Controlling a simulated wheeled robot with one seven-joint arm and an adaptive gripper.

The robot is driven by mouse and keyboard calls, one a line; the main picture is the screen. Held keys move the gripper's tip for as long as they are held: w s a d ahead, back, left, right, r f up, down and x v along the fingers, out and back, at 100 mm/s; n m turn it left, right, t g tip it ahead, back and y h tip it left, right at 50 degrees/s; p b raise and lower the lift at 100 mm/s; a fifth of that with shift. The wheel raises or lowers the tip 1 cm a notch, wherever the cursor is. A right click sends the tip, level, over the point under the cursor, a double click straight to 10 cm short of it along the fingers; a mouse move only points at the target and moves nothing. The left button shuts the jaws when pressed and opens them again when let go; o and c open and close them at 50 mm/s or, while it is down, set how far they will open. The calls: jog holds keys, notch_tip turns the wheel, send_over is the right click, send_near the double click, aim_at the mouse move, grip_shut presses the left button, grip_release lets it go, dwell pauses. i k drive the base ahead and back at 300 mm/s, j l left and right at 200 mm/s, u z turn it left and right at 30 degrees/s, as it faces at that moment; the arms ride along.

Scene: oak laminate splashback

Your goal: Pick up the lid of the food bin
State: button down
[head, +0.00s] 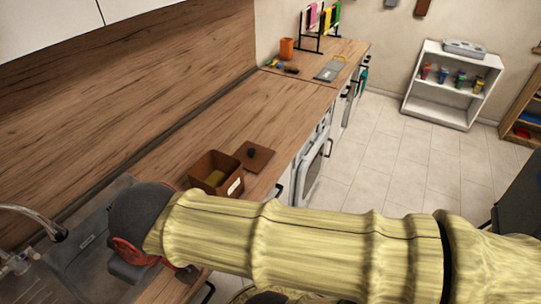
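The food bin (204,163) is a brown open box with a white label on its front and something yellow-green inside. It stands on the wooden counter. A flat brown square lid (262,164) with a dark knob lies on the counter just right of and behind the bin. My gripper (130,256), dark grey with red parts, is at the lower left, over the sink edge and apart from both bin and lid. Its fingers are mostly hidden by its own body and my arm, so I cannot tell whether it is open or shut.
A sink (85,262) with a tap (38,222) is at the left. The wooden splashback (120,100) rises behind the counter. An orange cup (286,48), a rack (321,28) and small items stand at the far end.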

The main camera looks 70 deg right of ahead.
aim_at(254, 157)
jog(key=z, duration=2.2)
jog(key=l+z, duration=0.15)
jog(key=l, duration=0.2)
jog(key=i+l+z, duration=0.15)
jog(key=l, duration=0.15)
jog(key=l+z, duration=0.15)
jog(key=l, duration=0.15)
jog(key=i, duration=0.05)
